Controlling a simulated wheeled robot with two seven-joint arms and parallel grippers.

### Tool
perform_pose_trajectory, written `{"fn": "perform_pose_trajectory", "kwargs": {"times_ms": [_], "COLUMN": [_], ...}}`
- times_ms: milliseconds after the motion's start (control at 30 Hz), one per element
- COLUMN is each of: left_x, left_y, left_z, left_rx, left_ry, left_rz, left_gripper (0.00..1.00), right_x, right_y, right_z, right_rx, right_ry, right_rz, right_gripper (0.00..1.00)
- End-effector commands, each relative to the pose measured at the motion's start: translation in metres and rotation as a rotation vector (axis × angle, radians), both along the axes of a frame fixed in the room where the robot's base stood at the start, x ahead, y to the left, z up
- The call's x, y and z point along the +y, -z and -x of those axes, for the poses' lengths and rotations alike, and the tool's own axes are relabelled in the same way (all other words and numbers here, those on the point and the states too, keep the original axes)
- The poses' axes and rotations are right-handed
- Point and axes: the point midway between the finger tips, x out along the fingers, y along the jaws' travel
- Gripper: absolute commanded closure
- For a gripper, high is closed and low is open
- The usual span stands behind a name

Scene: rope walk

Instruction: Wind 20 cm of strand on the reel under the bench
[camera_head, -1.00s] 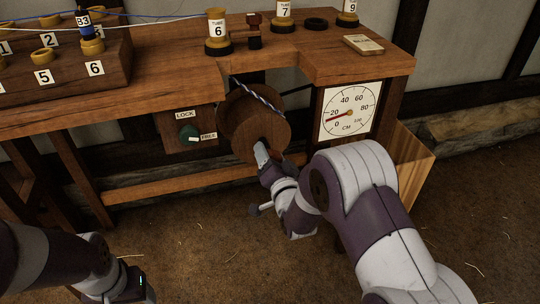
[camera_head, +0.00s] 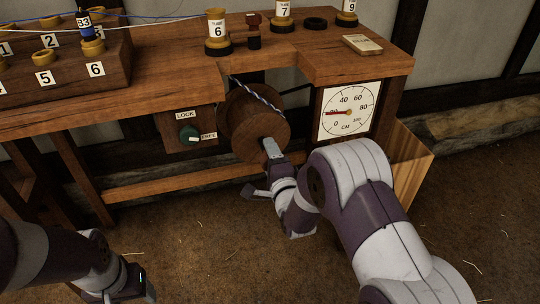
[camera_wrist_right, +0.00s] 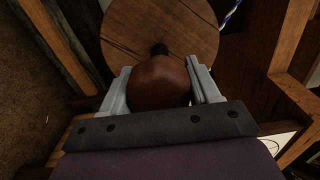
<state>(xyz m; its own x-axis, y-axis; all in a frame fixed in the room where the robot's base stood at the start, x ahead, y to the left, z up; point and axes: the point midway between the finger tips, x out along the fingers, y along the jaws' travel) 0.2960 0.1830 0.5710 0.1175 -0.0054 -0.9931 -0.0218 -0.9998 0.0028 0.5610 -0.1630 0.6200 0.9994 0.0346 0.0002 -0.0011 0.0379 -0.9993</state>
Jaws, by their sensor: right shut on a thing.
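The wooden reel (camera_head: 240,118) hangs under the bench with its round face toward me. A white-and-blue strand (camera_head: 257,95) runs onto it from above. My right gripper (camera_head: 271,149) is at the reel's face. In the right wrist view it is shut on the brown crank knob (camera_wrist_right: 159,84), one finger on each side, with the reel's face (camera_wrist_right: 165,28) behind. The dial (camera_head: 347,110) marked CM has its red needle at about 20. The green lock knob (camera_head: 189,134) points toward FREE. My left gripper (camera_head: 138,286) is at the bottom left, its fingers not clear.
A wooden bin (camera_head: 411,170) stands right of the dial. The floor in front is clear.

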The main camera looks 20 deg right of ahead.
Motion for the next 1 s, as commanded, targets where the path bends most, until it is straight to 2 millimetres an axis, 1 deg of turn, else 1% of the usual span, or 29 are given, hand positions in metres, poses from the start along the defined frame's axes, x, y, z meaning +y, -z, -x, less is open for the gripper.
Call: {"fn": "perform_pose_trajectory", "kwargs": {"times_ms": [300, 800, 833, 900, 1000], "left_x": [0.0, 0.0, 0.0, 0.0, 0.0], "left_y": [-0.001, -0.001, -0.001, -0.001, -0.001], "left_z": [0.0, 0.0, 0.0, 0.0, 0.0], "left_rx": [0.0, 0.0, 0.0, 0.0, 0.0], "left_ry": [0.0, 0.0, 0.0, 0.0, 0.0], "left_rz": [0.0, 0.0, 0.0, 0.0, 0.0], "left_gripper": [0.33, 0.33, 0.33, 0.33, 0.33], "right_x": [-0.0008, -0.0009, -0.0008, -0.0009, -0.0006], "right_y": [0.0013, 0.0017, 0.0018, 0.0016, 0.0013], "right_z": [0.0004, 0.0005, 0.0005, 0.0004, 0.0003], "right_rx": [0.006, 0.007, 0.007, 0.007, 0.006], "right_ry": [0.003, 0.003, 0.003, 0.003, 0.002], "right_rz": [-0.103, -0.12, -0.119, -0.119, -0.119], "right_gripper": [0.69, 0.69, 0.36, 0.16, 0.16]}}
